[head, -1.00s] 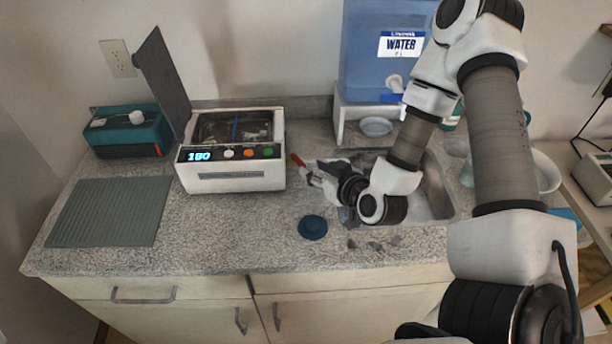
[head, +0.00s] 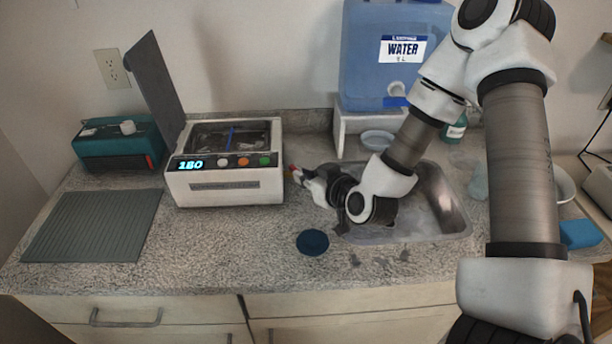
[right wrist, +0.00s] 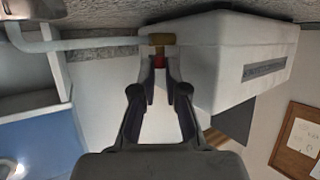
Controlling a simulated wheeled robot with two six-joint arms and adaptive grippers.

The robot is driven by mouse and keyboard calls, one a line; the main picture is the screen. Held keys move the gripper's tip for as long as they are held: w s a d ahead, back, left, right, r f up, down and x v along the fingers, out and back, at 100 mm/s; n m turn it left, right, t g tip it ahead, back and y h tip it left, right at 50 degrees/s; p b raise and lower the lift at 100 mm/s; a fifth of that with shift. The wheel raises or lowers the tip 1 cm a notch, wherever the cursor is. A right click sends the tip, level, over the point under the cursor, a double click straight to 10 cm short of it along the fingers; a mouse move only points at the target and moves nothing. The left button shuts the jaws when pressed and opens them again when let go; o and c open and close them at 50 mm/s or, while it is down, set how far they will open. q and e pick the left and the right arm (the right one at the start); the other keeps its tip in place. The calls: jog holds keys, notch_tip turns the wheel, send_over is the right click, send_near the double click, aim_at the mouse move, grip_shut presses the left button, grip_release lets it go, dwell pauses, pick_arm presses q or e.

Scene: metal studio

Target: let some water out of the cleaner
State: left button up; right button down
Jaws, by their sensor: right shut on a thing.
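The white cleaner (head: 225,189) stands on the counter with its lid (head: 155,85) up and its display reading 180. A red valve handle (head: 292,169) shows at its right side. In the right wrist view the red handle (right wrist: 159,62) sits by a brass valve (right wrist: 160,40) on the cleaner (right wrist: 240,60), with a pale pipe (right wrist: 80,45) running left from it. My right gripper (right wrist: 160,77) is shut on the red handle; its fingertips partly hide it. My right gripper also shows in the head view (head: 300,174). My left gripper is out of view.
A sink (head: 445,200) lies right of the cleaner, partly behind my right arm. A blue water tank (head: 375,60) stands behind it on a white stand. A dark blue disc (head: 312,242) lies in front. A ribbed grey mat (head: 90,225) and a teal box (head: 110,148) are at left.

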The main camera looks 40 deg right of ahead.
jog(key=shift+f, duration=0.1)
jog(key=shift+a+f+m+h+b, duration=0.2)
jog(key=shift+a+m+h+b, duration=0.35)
jog(key=shift+h+b, duration=0.4)
jog(key=shift+w+a+r+m+g+h+b, duration=0.15)
jog(key=shift+a+m+g+h+b, duration=0.15)
jog(key=shift+m+h+b, duration=0.35)
jog(key=shift+w+a+r+m+h+p, duration=0.15)
jog(key=shift+a+m+h+p, duration=0.25)
jog(key=shift+m+h, duration=0.65)
jog(key=shift+a+m+g+h, duration=0.1)
jog(key=shift+m+g+h, duration=0.25)
jog(key=shift+g, duration=0.05)
jog(key=c, duration=1.2)
grip_release()
jog(key=shift+d, duration=0.2)
jog(key=shift+a, duration=0.1)
jog(key=shift+c, duration=0.4)
